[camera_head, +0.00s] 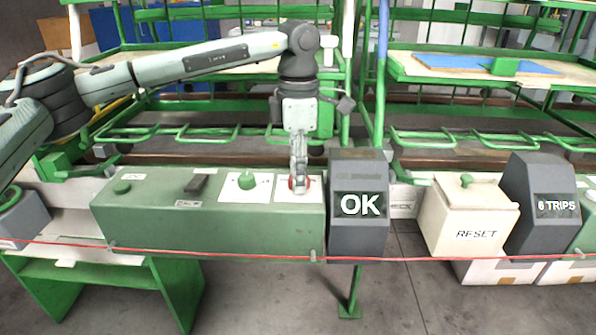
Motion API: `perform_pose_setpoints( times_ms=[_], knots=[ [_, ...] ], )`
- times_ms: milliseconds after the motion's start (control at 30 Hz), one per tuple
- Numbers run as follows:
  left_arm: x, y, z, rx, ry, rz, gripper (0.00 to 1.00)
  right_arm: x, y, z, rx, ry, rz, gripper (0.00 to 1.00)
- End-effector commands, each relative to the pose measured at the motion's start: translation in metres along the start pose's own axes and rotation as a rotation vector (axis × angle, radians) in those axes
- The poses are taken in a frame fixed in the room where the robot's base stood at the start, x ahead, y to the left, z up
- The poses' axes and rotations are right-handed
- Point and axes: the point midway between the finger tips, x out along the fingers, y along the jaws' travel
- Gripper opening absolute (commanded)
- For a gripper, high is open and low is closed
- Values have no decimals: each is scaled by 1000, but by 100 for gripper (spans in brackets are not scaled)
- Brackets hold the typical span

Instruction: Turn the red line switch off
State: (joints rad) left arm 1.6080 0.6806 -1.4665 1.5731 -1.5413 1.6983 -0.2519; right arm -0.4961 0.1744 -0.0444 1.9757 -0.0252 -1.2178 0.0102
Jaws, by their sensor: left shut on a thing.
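The red line switch (292,184) sits on a white plate (314,187) at the right end of the long green control box (210,225). Only a bit of red shows, as my left gripper (298,183) covers most of it. My left arm comes in from the left, and the gripper points straight down with its fingers closed at the switch. Which way the switch is turned cannot be seen. My right gripper is not in view.
A green knob (247,181) on a white plate is left of the switch. A dark display reading OK (359,205) stands close on the right, then a cream RESET box (470,217) and a 6 TRIPS display (545,206). A red line (420,259) runs along the front. Green racks stand behind.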

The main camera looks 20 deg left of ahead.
Motion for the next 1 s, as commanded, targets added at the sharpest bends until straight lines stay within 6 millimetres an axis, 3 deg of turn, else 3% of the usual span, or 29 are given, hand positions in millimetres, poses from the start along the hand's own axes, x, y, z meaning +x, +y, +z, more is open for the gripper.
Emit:
perform_pose_setpoints(
  times_ms=[267, 1000],
  knots=[
    [2, -1, 0, -153, 0, -2, 6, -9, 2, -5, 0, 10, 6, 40],
    [1, -1, 1, -847, 0, 0, 6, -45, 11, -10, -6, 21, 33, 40]
  ],
)
